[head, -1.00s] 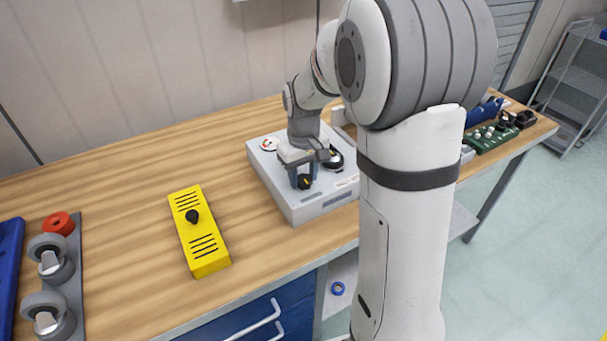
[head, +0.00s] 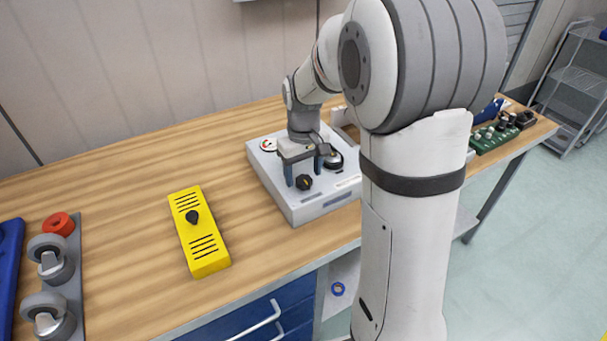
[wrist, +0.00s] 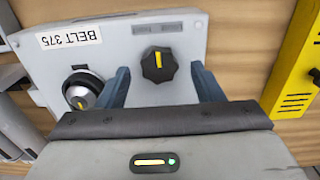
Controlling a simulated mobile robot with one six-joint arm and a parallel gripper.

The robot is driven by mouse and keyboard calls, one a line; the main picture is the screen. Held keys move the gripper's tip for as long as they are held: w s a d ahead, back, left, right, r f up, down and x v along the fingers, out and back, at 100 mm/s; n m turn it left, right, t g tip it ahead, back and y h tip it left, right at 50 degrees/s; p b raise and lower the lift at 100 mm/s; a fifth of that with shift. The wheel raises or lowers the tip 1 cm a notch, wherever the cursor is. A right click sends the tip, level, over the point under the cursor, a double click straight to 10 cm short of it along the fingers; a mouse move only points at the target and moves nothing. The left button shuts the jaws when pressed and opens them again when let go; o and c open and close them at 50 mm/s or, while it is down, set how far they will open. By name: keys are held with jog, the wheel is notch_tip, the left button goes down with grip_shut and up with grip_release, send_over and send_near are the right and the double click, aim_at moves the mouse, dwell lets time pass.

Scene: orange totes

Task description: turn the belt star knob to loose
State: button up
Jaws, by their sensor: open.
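The black star knob (wrist: 159,64) with a yellow pointer line sits on top of a pale grey box (wrist: 205,30) labelled BELT 375. In the wrist view its line runs nearly straight up and down. My gripper (wrist: 160,68) is open, with one blue finger to each side of the knob in that view. The knob lies near the fingertip line, and no finger visibly touches it. In the head view my gripper (head: 303,172) is over the box, and the knob (head: 304,182) shows just in front of the fingers. Any loose marking is not readable.
A round black and silver control (wrist: 80,92) is on the same box, close to one finger. A yellow slotted box (head: 200,232) with a black knob stands left on the wooden bench. Bare bench separates the boxes. Castors (head: 50,258) lie far left.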

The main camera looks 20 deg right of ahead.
aim_at(304, 180)
jog(key=shift+r, duration=3.2)
